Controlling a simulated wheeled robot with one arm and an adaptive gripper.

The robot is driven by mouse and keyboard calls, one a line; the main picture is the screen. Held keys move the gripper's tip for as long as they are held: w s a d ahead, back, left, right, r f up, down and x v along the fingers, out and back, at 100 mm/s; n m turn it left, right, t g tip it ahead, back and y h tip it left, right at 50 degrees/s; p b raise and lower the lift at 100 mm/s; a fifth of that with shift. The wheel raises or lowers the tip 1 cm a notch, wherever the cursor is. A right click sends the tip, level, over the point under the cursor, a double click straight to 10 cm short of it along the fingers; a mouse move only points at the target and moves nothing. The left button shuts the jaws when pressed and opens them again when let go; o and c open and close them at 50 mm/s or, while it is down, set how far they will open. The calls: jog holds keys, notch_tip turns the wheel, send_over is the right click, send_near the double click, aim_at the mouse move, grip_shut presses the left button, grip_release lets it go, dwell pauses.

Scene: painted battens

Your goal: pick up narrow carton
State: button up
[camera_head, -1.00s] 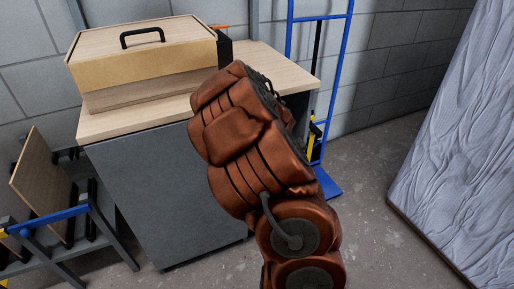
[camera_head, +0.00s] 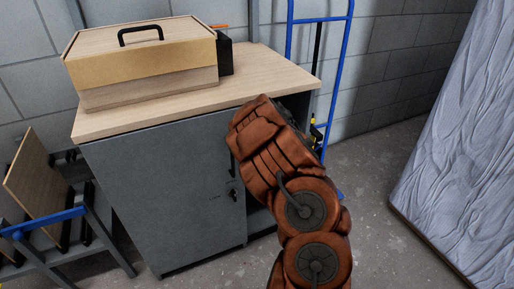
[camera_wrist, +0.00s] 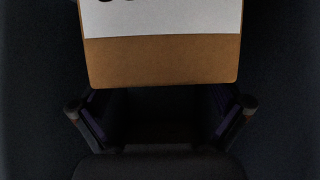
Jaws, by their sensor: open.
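A brown carton with a white upper part and black marks (camera_wrist: 162,60) fills the top middle of the wrist view; I take it for the narrow carton. Its top edge is cut off by the frame. My gripper (camera_wrist: 161,106) is open, with one finger at each side below the carton's lower edge. Nothing shows between the fingers, and I cannot tell how far the carton is from them. In the head view my arm hides the gripper, and the carton does not show there.
A grey cabinet (camera_head: 165,190) with a wooden top stands ahead; my arm is at its right front, by a dark opening. A wooden box with a black handle (camera_head: 140,70) sits on top. A blue hand truck (camera_head: 288,60) stands behind. A wrapped panel (camera_head: 470,150) leans at right.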

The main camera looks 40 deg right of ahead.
jog(key=shift+w+d+f+b, duration=0.15)
jog(key=shift+w+d+b, duration=0.15)
jog(key=shift+w, duration=0.4)
jog(key=shift+w+d+f+b, duration=0.15)
jog(key=shift+w+d+b, duration=0.15)
jog(key=shift+w, duration=0.4)
jog(key=shift+x, duration=1)
jog(key=c, duration=1.3)
jog(key=shift+r, duration=0.1)
jog(key=shift+c, duration=0.8)
